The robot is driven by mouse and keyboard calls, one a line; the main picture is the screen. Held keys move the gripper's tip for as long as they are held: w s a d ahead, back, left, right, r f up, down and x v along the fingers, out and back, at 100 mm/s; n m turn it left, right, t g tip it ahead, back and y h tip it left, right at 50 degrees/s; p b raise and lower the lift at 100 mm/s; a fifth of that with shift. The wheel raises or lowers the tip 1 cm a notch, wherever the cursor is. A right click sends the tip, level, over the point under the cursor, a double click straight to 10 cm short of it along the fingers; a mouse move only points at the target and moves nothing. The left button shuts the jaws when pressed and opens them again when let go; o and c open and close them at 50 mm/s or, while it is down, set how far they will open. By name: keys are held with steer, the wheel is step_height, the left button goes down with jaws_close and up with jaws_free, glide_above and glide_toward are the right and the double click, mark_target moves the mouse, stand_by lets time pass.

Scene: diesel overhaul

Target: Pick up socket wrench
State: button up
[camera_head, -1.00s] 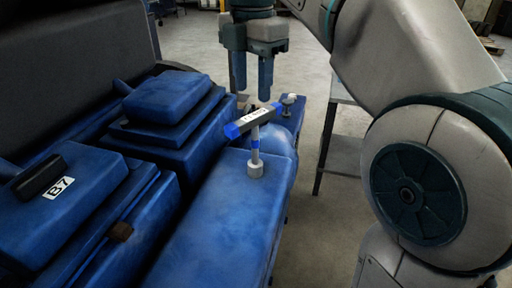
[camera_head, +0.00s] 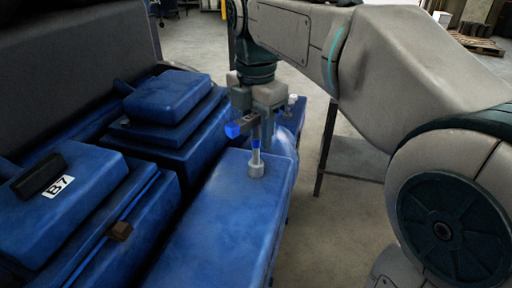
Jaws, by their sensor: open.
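The socket wrench (camera_head: 256,166) stands upright on the blue engine block (camera_head: 215,225), its grey socket end down and its blue-ended cross handle at the top. My gripper (camera_head: 259,124) points down over the handle, with its fingers around or right beside it. The gripper is open. It hides the middle and right part of the handle, so I cannot tell whether the fingers touch it.
A blue cover with a B7 label (camera_head: 62,186) and black handle lies at left. A raised blue block (camera_head: 168,97) stands behind it. A grey metal table (camera_head: 355,160) is at right. The block's front top is clear.

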mark_target(258, 115)
steer(key=shift+c, duration=0.3)
jaws_close()
steer(key=shift+r, duration=0.1)
steer(key=shift+r, duration=0.45)
steer(key=r, duration=0.3)
steer(key=shift+d+r, duration=0.2)
steer(key=shift+r, duration=0.05)
steer(key=s+d+r+b, duration=0.1)
steer(key=s+d+r, duration=0.5)
steer(key=d, duration=0.3)
steer(key=shift+s+r, duration=0.25)
steer(key=shift+s, duration=0.15)
